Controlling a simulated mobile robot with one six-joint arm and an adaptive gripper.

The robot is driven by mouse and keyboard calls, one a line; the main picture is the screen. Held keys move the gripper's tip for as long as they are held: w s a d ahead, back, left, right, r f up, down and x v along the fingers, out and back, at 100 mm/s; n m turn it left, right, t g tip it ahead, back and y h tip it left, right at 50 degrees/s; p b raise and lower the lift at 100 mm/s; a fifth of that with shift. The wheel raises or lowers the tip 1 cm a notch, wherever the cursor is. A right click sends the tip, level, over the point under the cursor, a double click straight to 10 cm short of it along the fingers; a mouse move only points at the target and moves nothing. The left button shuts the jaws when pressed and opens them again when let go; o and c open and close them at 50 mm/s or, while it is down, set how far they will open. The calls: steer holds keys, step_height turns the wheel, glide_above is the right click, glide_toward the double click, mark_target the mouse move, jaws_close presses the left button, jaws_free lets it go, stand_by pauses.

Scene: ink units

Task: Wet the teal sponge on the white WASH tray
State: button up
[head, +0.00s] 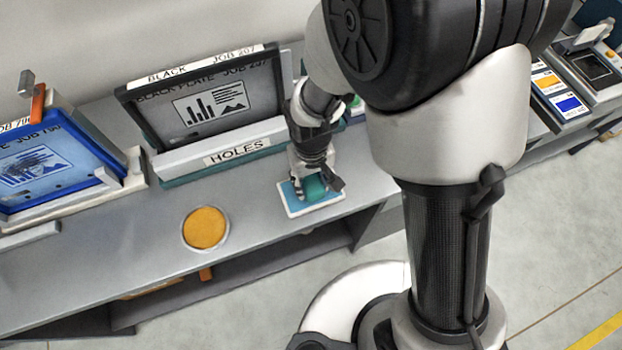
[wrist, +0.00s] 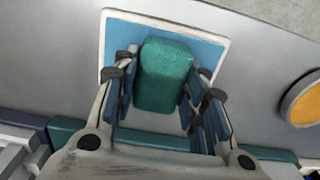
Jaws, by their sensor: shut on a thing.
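The teal sponge (wrist: 164,76) is between the two fingers of my gripper (wrist: 160,95) in the wrist view. My gripper is shut on it. In the head view the sponge (head: 315,188) is at my gripper (head: 314,187), at the tray. The tray (head: 337,199) has a white rim and a blue inside, which also shows in the wrist view (wrist: 122,40). The sponge is over the blue area; whether it touches the surface I cannot tell. No WASH label is readable on the tray. My fingers and the sponge hide part of it.
A round orange-filled dish (head: 206,228) stands on the grey bench to the left. Behind is a black framed plate (head: 215,100) above a white HOLES bar (head: 228,154). A blue framed plate (head: 40,165) stands at far left. The bench between dish and tray is clear.

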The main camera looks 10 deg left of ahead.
mark_target(312, 181)
steer(key=shift+f+b, duration=0.3)
steer(key=shift+f, duration=0.15)
stand_by(1.1)
steer(key=shift+r+p, duration=2.8)
steer(key=shift+r, duration=0.8)
steer(key=shift+w+d, duration=0.1)
